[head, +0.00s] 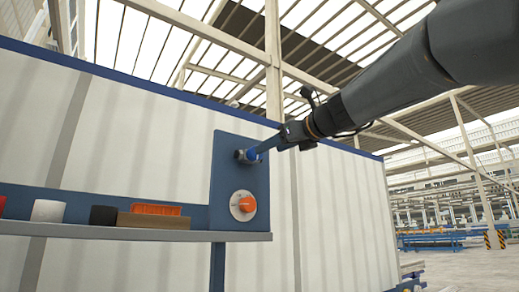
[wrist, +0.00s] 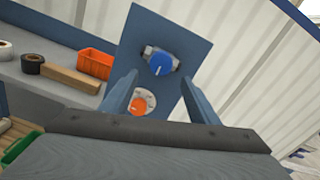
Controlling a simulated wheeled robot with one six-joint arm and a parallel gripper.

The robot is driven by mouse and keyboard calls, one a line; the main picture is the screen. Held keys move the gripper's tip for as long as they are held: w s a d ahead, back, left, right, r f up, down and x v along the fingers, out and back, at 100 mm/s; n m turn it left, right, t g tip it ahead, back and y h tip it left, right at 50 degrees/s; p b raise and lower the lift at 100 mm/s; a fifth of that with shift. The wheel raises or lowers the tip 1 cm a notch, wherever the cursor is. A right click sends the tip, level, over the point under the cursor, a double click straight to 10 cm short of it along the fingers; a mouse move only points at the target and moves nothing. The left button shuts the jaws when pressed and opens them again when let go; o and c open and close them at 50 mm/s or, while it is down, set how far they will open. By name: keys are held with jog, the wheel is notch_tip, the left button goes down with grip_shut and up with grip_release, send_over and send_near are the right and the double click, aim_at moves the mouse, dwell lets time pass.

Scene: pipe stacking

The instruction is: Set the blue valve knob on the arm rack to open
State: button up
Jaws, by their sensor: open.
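The blue valve knob (head: 241,155) sits on the upper part of an upright blue panel (head: 227,183). In the wrist view the blue knob (wrist: 161,64) is round, on a grey metal fitting, with a pale pointer mark facing down and slightly left. My gripper (head: 259,149) reaches in from the upper right, close to the knob. In the wrist view my gripper (wrist: 159,77) is open, with one finger on each side and the knob between and just beyond the tips. I cannot tell whether a finger touches it.
An orange knob (head: 243,205) on a white dial is below the blue knob. A shelf (head: 110,230) to the left holds an orange bin (head: 155,209), a brown block (head: 150,220), a black roll (head: 103,215) and a white roll (head: 48,211). A pale wall stands behind.

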jog(key=p+x, duration=0.3)
jog(key=x, duration=0.4)
jog(key=shift+w+a+r, duration=0.25)
jog(key=shift+r, duration=0.25)
jog(key=shift+c, duration=0.3)
